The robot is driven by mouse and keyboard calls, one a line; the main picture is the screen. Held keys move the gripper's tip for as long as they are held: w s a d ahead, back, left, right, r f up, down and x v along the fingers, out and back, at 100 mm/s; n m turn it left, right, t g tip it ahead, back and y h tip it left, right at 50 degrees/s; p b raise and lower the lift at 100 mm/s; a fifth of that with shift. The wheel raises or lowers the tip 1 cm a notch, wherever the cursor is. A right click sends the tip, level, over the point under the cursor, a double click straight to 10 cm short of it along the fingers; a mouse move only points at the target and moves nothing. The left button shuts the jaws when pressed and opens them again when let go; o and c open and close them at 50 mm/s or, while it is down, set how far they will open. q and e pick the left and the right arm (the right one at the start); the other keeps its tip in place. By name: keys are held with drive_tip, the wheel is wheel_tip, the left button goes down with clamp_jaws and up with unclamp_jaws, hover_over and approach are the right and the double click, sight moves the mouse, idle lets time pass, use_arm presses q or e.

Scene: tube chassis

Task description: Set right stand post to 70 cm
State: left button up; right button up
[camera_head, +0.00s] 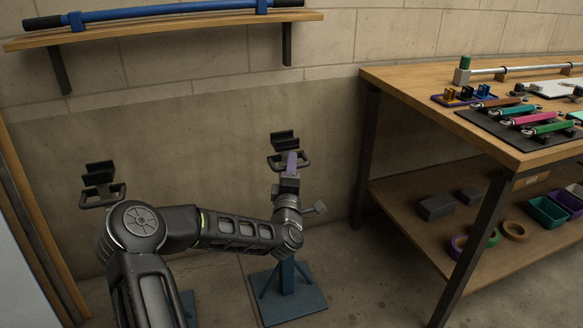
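The right stand (286,280) has a blue base and post on the floor. Its head is a black cradle (284,141) with a loop handle below it. My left arm reaches across the post, and its wrist hides the upper post. My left gripper (291,165) is at the head, just under the cradle, with a narrow purple part standing up in front of the handle. Its fingers are too small and overlapped to show whether they grip. A grey lever knob (319,207) sticks out right of the wrist. No height scale is readable. My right gripper is out of view.
The left stand's black cradle (101,178) rises behind my arm. A wooden workbench (475,108) with tools and a lower shelf stands right. A wall shelf (165,28) holds a blue tube (180,9). Floor between right stand and bench is clear.

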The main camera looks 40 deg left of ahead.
use_arm(q)
drive_tip(key=v, duration=0.7)
drive_tip(key=shift+s+d, duration=0.2)
drive_tip(key=shift+s, duration=0.1)
